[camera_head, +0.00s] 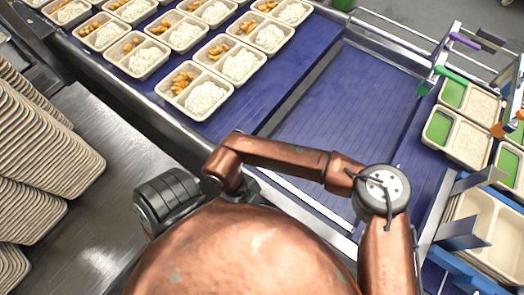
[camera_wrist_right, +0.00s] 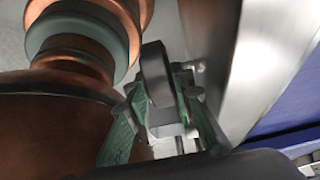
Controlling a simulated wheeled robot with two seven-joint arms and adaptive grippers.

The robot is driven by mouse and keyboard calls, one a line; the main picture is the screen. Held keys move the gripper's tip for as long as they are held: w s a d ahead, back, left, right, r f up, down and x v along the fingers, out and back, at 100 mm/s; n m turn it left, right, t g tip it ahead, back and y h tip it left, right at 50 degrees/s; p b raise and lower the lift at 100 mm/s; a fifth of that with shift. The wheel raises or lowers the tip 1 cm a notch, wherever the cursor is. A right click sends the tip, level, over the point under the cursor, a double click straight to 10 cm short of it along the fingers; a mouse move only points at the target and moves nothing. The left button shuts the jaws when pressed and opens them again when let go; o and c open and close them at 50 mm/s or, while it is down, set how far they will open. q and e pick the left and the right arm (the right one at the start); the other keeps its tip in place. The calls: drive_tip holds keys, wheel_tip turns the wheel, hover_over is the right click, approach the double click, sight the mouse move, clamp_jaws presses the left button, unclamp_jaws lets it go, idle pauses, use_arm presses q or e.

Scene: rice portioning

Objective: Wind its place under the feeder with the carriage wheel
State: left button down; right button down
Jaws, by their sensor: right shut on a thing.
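In the right wrist view my right gripper (camera_wrist_right: 162,90) has its green fingers on both sides of a grey rounded part (camera_wrist_right: 155,75), and it is shut on it. The part looks like a piece of a wheel or its handle; most of it is hidden, so I cannot tell its whole shape. In the head view my copper right arm bends across the near side of the belt, and its gripper is hidden. No feeder can be made out clearly. My left gripper is in neither view.
The blue belt (camera_head: 345,85) carries several trays of rice and orange food (camera_head: 197,92). Trays with green and pale portions (camera_head: 465,125) stand at the right beside a rail frame with coloured clips (camera_head: 448,73). Tall stacks of empty trays (camera_head: 45,130) stand left on a metal table (camera_head: 110,215).

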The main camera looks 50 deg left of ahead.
drive_tip(key=shift+a+f+h, duration=0.1)
drive_tip(key=shift+a+h, duration=0.15)
drive_tip(key=shift+h, duration=0.55)
drive_tip(key=c, duration=2)
unclamp_jaws()
drive_tip(key=shift+o, duration=0.2)
drive_tip(key=shift+b, duration=0.3)
drive_tip(key=v, duration=1.2)
drive_tip(key=shift+s, duration=0.25)
drive_tip(key=shift+a+f, duration=0.1)
drive_tip(key=shift+a, duration=0.1)
